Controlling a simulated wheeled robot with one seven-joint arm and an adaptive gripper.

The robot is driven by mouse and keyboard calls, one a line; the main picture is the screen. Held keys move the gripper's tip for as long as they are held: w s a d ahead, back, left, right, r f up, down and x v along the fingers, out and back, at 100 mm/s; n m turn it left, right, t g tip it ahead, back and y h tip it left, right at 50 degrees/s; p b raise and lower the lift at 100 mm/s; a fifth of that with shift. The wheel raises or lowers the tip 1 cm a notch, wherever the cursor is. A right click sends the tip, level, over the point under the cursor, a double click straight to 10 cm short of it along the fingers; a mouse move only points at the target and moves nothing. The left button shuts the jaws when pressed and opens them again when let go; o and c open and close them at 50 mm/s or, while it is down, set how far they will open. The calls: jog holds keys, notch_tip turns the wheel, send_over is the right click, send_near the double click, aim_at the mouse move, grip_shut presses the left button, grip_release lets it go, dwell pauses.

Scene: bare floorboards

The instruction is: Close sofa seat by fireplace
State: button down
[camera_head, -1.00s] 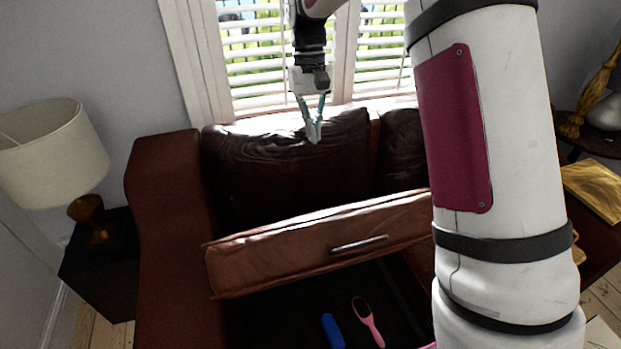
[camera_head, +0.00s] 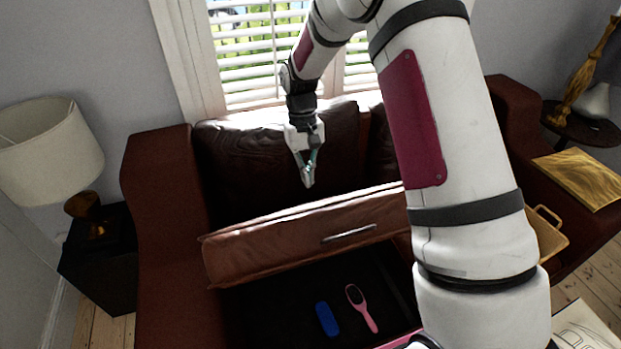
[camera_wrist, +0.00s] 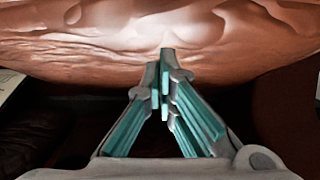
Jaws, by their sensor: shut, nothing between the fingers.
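The brown leather sofa (camera_head: 160,250) stands under the window. Its seat (camera_head: 290,242) is raised and tilted, with a metal handle (camera_head: 349,234) on its front face. The open space beneath the seat is dark and holds a blue object (camera_head: 327,319) and a pink hairbrush (camera_head: 362,308). My gripper (camera_head: 308,184) is shut and empty, pointing down just above the seat's upper rear edge, in front of the back cushion. In the wrist view my shut fingertips (camera_wrist: 165,55) point at the brown leather (camera_wrist: 150,35); whether they touch it I cannot tell.
A lamp (camera_head: 45,150) on a dark side table (camera_head: 100,260) stands at the left. My arm hides the sofa's right-hand middle.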

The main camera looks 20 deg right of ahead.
jog(key=shift+s+f, duration=0.45)
jog(key=shift+s, duration=0.15)
jog(key=shift+s, duration=0.1)
